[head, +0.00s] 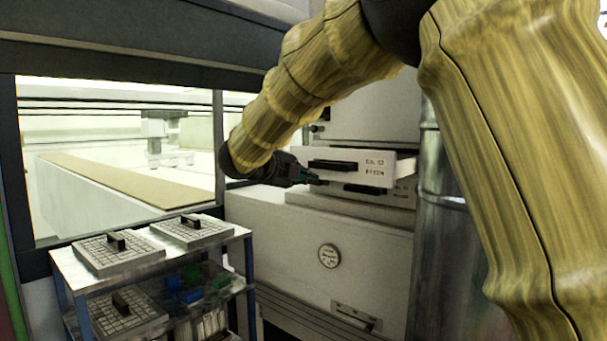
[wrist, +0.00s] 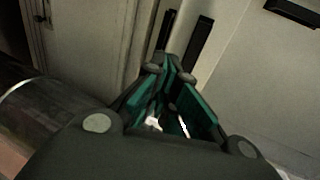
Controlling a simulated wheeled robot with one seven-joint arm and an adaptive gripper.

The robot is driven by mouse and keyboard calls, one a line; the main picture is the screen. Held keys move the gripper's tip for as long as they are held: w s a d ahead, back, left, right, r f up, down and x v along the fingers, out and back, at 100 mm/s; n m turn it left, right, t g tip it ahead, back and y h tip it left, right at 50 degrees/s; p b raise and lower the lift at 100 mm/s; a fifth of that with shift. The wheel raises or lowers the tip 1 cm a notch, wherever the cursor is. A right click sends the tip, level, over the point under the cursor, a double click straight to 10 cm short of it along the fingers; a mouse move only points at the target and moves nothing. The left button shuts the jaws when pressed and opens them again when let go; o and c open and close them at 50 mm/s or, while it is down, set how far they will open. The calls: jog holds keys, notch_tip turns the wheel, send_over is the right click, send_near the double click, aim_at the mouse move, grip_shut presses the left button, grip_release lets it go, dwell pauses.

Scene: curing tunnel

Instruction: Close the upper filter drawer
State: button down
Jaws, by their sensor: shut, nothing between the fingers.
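The upper filter drawer (head: 382,166) is a white box front with a black bar handle (head: 332,165), and it sticks out from the cabinet in the head view. The lower drawer (head: 402,194), also with a black handle, sits just below it and further back. My gripper (head: 314,180) is at the left end of the upper drawer's front, near its lower edge; contact cannot be told. In the wrist view my gripper (wrist: 168,66) shows green-padded fingers with tips together, nothing between them. Two dark handles (wrist: 165,30) (wrist: 198,42) lie just beyond the tips.
A white lower housing (head: 290,235) with a round gauge (head: 329,256) stands below the drawers. A metal duct (head: 442,190) rises at their right. A shelf cart (head: 155,262) with several handled filter trays is at lower left. A windowed tunnel (head: 115,150) is behind.

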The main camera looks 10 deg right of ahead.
aim_at(329, 179)
jog(key=r+p+x, duration=0.1)
jog(key=p+x, duration=0.3)
jog(key=x, duration=0.6)
jog(key=shift+w+d, duration=0.25)
jog(key=shift+d, duration=0.1)
jog(key=w+d, duration=0.3)
jog(key=d, duration=0.1)
jog(key=w+d+p, duration=0.1)
jog(key=w+d, duration=0.2)
jog(key=d, duration=0.1)
jog(key=w+d, duration=0.4)
jog(key=d, duration=0.1)
jog(key=shift+w+d+p, duration=0.1)
jog(key=shift+p, duration=0.25)
